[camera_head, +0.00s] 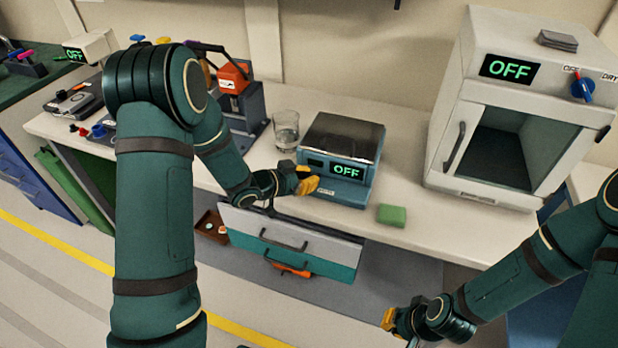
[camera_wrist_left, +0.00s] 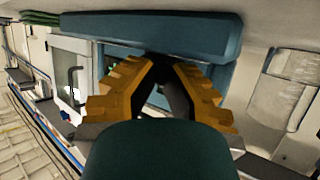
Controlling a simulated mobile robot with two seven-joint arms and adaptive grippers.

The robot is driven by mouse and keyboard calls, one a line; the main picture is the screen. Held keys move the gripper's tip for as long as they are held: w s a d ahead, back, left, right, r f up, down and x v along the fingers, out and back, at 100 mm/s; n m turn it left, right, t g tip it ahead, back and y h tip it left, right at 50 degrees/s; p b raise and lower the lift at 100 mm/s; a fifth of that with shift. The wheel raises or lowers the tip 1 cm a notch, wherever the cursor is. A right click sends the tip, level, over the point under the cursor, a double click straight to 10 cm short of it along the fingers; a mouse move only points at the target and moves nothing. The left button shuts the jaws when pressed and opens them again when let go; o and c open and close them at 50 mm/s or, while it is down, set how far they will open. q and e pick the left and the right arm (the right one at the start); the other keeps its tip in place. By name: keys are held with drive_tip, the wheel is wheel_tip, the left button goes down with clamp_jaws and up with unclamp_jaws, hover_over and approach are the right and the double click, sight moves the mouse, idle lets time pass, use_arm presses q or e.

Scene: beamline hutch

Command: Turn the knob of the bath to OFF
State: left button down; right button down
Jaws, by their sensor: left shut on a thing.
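The bath (camera_head: 350,150) is a blue-grey box with a dark top on the bench. Its front display (camera_head: 346,171) reads OFF in green. My left gripper (camera_head: 308,181) is at the left of the bath's front, its yellow fingers shut on what appears to be the knob. The fingers hide the knob in the head view. In the left wrist view the yellow fingers (camera_wrist_left: 162,72) converge on a dark part against the blue body of the bath (camera_wrist_left: 170,35). My right gripper (camera_head: 392,322) hangs low in front of the bench, away from the bath; its jaws are too small to judge.
A glass beaker (camera_head: 286,130) stands left of the bath, close to my left arm. A green block (camera_head: 392,215) lies on the bench to its right. A white oven (camera_head: 520,120), also showing OFF, stands further right. Drawers (camera_head: 290,245) are below the bench's front edge.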

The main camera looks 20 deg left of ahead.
use_arm(q)
drive_tip(key=shift+w+m+g+h, duration=0.1)
drive_tip(key=shift+m+g+h, duration=0.3)
drive_tip(key=shift+m, duration=0.1)
drive_tip(key=c, duration=1.3)
unclamp_jaws()
drive_tip(key=shift+c, duration=0.2)
drive_tip(key=v, duration=1.2)
